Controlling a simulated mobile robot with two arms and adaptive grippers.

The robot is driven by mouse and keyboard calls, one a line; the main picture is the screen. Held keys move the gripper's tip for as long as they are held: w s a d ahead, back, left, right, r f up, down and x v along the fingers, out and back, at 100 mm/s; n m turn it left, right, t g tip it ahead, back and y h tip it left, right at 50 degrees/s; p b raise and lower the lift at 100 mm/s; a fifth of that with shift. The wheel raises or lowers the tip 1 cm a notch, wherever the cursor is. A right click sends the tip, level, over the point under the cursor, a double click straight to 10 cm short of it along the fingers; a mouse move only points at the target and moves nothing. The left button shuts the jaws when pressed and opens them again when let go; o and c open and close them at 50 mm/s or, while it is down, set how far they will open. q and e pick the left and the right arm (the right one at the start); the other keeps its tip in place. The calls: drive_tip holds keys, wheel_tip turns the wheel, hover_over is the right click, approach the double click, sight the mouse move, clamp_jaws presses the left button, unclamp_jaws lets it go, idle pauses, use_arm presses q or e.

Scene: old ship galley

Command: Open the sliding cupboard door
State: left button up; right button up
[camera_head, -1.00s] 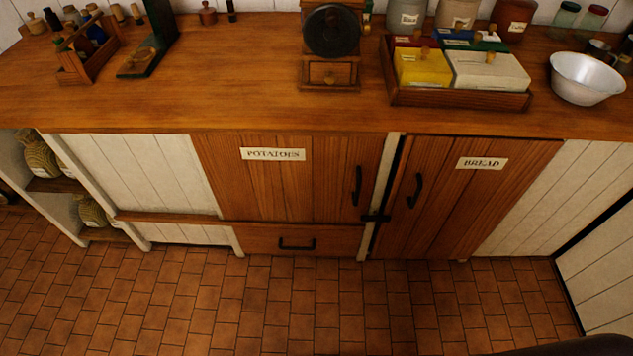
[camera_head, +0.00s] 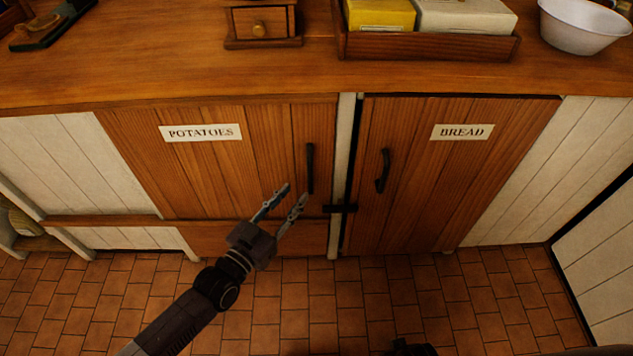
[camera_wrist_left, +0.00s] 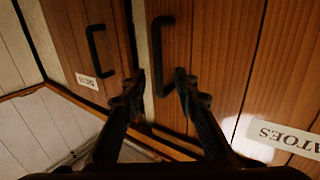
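The sliding door is probably the brown plank door labelled POTATOES (camera_head: 196,172), which is closed and sits left of the white post in the head view. Its black vertical handle (camera_head: 311,168) is near its right edge. My left gripper (camera_head: 295,192) is open and empty, just in front of the door and lower left of the handle in the head view. In the left wrist view the handle (camera_wrist_left: 155,45) lies between the lines of the two open fingers (camera_wrist_left: 160,84), beyond the tips. Contact cannot be made out.
The BREAD door (camera_head: 452,185) with its own black handle (camera_head: 383,171) is closed on the right. A black latch (camera_head: 340,208) crosses the post between the doors. A drawer front (camera_head: 215,240) lies below the POTATOES door. The countertop (camera_head: 180,75) overhangs above. The tiled floor is clear.

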sight(308, 178)
use_arm(q)
drive_tip(key=x, duration=0.4)
drive_tip(key=b+x, duration=0.1)
drive_tip(key=x, duration=0.2)
drive_tip(key=shift+s+d+r, duration=0.2)
drive_tip(key=shift+r, duration=0.2)
drive_tip(key=shift+w+d, duration=0.35)
drive_tip(key=shift+w, duration=0.2)
use_arm(e)
drive_tip(key=shift+w+r, duration=0.6)
drive_tip(key=shift+r, duration=0.3)
drive_tip(key=shift+w+r, duration=0.55)
drive_tip(key=shift+r, duration=0.3)
use_arm(q)
clamp_jaws()
